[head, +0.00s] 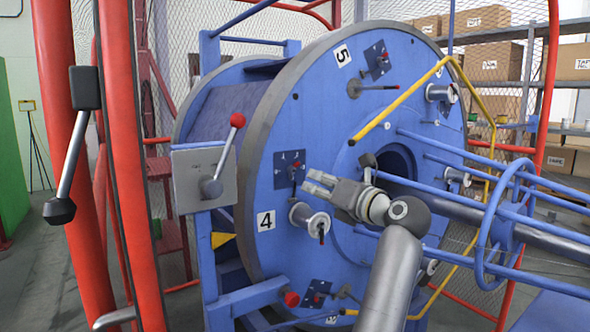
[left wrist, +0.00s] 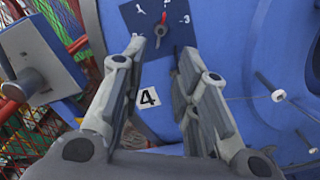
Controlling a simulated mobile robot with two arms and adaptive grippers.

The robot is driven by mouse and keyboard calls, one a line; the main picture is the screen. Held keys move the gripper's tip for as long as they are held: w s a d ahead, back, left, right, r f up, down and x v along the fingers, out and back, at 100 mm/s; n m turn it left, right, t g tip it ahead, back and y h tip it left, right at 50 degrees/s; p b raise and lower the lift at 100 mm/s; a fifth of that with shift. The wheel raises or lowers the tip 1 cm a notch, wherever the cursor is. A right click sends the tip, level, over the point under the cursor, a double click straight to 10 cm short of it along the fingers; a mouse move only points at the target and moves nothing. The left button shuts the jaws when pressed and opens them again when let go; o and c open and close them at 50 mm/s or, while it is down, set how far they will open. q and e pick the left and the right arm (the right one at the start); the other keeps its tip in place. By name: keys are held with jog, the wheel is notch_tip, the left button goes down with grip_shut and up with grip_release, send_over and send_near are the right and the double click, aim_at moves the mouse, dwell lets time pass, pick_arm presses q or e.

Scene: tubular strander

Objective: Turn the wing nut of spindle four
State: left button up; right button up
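The big blue disc (head: 350,110) carries a white label 4 (head: 265,221), which also shows between my fingers in the left wrist view (left wrist: 148,97). Above the label is a dark blue dial plate (head: 283,182) with a small red wing nut or pointer (head: 293,166) at its middle. In the left wrist view the plate (left wrist: 135,18) shows white digits, and the red piece (left wrist: 160,30) stands roughly upright. My left gripper (head: 318,182) is just to the right of the plate in the head view. Its fingers (left wrist: 162,55) are apart, with nothing between them. My right gripper is out of view.
A silver spool-like guide (head: 310,220) sticks out just below my left gripper. A yellow rail (head: 400,100) and blue tube frame (head: 490,220) stand to the right. A grey box with a red-knobbed lever (head: 225,150) and red posts (head: 75,150) stand left.

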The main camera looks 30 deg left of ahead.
aim_at(295, 176)
pick_arm(q)
jog(key=x, duration=1)
jog(key=shift+s+a, duration=0.1)
jog(key=shift+a, duration=0.05)
grip_shut()
